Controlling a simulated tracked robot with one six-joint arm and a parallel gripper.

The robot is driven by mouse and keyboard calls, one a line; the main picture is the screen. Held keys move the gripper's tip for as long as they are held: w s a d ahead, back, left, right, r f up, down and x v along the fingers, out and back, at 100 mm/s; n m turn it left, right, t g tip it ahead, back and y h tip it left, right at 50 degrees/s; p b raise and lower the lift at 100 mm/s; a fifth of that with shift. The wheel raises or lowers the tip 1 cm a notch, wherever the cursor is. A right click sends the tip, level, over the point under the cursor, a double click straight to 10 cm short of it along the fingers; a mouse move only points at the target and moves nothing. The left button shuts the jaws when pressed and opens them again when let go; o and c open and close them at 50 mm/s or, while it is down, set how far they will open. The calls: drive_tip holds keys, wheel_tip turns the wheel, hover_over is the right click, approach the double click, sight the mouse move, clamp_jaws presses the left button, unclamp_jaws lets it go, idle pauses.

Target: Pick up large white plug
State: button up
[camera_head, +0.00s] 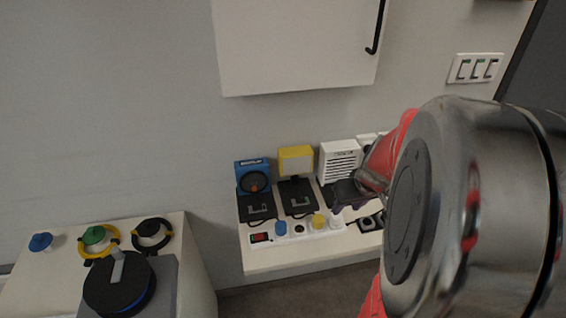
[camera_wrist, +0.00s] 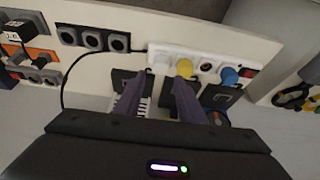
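A white plug (camera_head: 335,222) sits at the right end of the white power strip (camera_head: 300,238) in the head view, beside the yellow plug (camera_head: 319,220). In the wrist view the white plug (camera_wrist: 161,62) is hard to tell from the white strip (camera_wrist: 207,56), just left of the yellow plug (camera_wrist: 184,67). My gripper (camera_wrist: 160,80) is open, with its two dark purple fingers apart and nothing visibly between them. Its fingertips are close to the white plug's end of the strip. In the head view my gripper (camera_head: 350,198) is partly hidden by my arm.
A blue plug (camera_head: 281,228) and a red switch (camera_head: 260,237) are on the strip. Behind stand a blue device (camera_head: 252,176), a yellow device (camera_head: 296,160) and a white grilled device (camera_head: 340,160). A grey socket block (camera_wrist: 93,40) and black cable lie nearby. A cabinet (camera_head: 297,45) hangs above.

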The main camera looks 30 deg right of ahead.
sight(338, 217)
drive_tip(key=shift+x, duration=2)
drive_tip(key=shift+x, duration=2.6)
drive_tip(key=shift+w, duration=0.1)
clamp_jaws()
